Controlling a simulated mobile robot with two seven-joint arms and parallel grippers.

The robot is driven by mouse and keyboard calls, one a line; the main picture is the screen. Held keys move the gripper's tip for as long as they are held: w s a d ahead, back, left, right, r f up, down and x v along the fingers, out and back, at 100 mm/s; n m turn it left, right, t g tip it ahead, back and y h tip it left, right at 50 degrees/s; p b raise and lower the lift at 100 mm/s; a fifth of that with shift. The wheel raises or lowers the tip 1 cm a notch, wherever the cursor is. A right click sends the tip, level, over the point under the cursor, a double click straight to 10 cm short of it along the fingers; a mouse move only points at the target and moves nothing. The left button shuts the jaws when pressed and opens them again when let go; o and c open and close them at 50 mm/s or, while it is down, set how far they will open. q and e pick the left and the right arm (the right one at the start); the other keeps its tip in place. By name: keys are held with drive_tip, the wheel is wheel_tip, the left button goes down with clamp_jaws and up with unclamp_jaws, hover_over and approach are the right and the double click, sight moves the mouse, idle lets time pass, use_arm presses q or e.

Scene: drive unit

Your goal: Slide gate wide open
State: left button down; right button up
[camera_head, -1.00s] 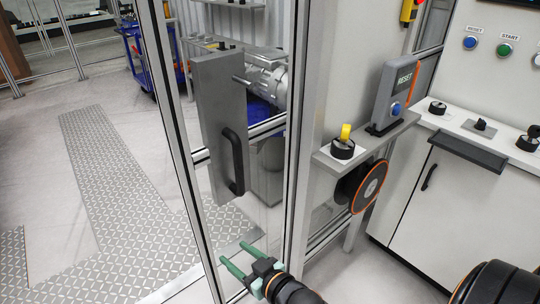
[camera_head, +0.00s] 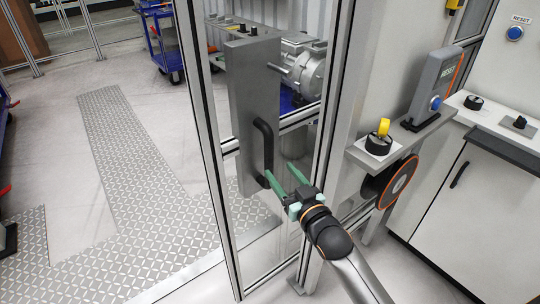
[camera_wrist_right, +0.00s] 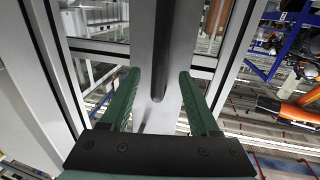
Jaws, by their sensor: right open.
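The gate is a clear panel in an aluminium frame (camera_head: 205,130), with a tall grey plate (camera_head: 240,110) carrying a black upright bar handle (camera_head: 262,150). My right gripper (camera_head: 280,171) is open, its green fingers pointing at the handle's lower part. In the right wrist view, the dark handle (camera_wrist_right: 172,50) runs down between the two open fingertips (camera_wrist_right: 159,75). I cannot tell whether the fingers touch it. My left gripper is not in view.
An aluminium post (camera_head: 335,110) stands close right of the gripper. A white cabinet (camera_head: 455,195) is at right. Bare floor and tread plate (camera_head: 135,165) lie left.

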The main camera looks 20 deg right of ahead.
sight(271, 159)
drive_tip(key=w, duration=0.2)
drive_tip(key=w+a, duration=0.1)
drive_tip(key=w, duration=0.4)
drive_tip(key=shift+w+a, duration=0.15)
drive_tip(key=shift+w, duration=0.25)
clamp_jaws()
idle(1.1)
